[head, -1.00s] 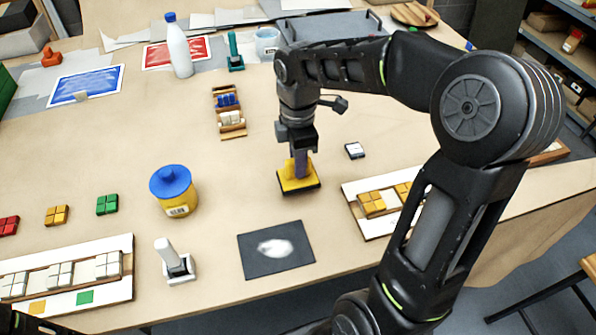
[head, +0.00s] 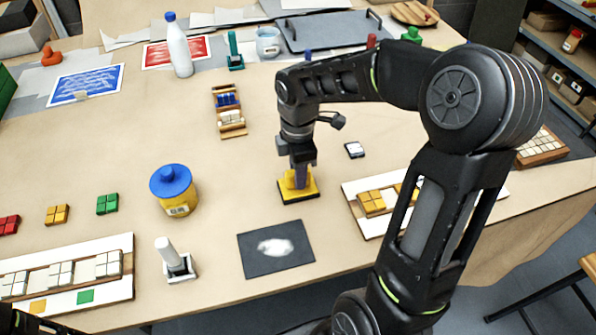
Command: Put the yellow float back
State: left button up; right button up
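The yellow float (head: 290,193), a yellow block with a dark base, is upright at the middle of the table, behind the dark mat. It looks to be resting on or very near the tabletop. My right gripper (head: 298,172) points down from above and is shut on the float's handle. The fingers and handle overlap, so the exact grip is partly hidden. My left gripper is not in view; only a dark bit of my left arm shows at the bottom left corner.
A dark mat (head: 258,262) with a white patch lies in front of the float. A yellow tub with a blue lid (head: 170,182) and a white-handled tool (head: 168,247) stand left. A white panel with yellow tiles (head: 370,230) lies right. A wooden rack (head: 230,132) stands behind.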

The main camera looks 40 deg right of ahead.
jog(key=o, duration=0.3)
notch_tip(320, 180, up, 12)
jog(key=shift+r, duration=0.2)
dwell(0.5)
dwell(0.7)
